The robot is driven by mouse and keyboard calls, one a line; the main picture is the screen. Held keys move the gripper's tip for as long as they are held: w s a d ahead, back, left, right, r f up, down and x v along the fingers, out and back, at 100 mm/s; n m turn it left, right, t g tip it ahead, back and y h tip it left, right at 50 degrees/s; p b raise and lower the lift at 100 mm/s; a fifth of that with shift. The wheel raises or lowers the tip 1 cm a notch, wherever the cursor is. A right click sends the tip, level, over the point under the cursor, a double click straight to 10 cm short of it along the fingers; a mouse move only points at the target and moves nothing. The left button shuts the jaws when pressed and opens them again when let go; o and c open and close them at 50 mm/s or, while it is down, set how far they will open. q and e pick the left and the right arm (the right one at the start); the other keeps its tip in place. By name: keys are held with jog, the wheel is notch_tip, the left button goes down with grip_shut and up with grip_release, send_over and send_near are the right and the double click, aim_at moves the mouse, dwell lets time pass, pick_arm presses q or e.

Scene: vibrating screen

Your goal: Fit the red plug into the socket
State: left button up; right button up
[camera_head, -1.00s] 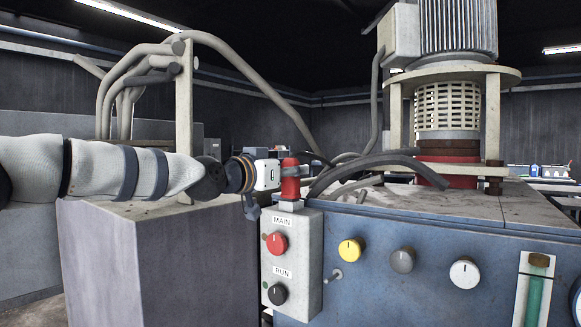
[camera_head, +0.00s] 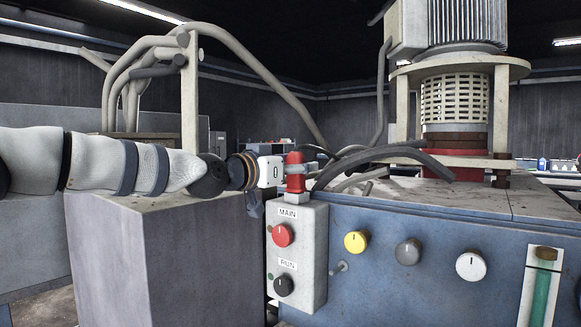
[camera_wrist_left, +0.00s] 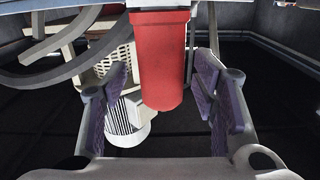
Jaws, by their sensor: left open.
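The red plug (camera_head: 295,184) stands upright on a grey base on top of the grey control box (camera_head: 308,262) marked MAIN and RUN. Where the plug meets the socket is too small to tell, so I cannot see how deep it sits. My left gripper (camera_head: 302,171) reaches in from the left at the plug's height, with a finger across the plug in the head view. In the left wrist view, the red plug (camera_wrist_left: 162,62) is between the two open purple-padded fingers (camera_wrist_left: 160,100), with gaps on both sides. My right gripper is not in view.
The blue machine housing (camera_head: 400,225) has yellow, grey and white knobs. Dark hoses (camera_head: 385,152) curve over its top, just right of the plug. A motor (camera_head: 455,100) stands behind. A large grey block (camera_head: 165,260) lies below my left arm.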

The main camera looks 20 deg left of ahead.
pick_arm(q)
jog(key=v, duration=0.6)
jog(key=shift+s, duration=0.4)
jog(key=shift+a, duration=0.1)
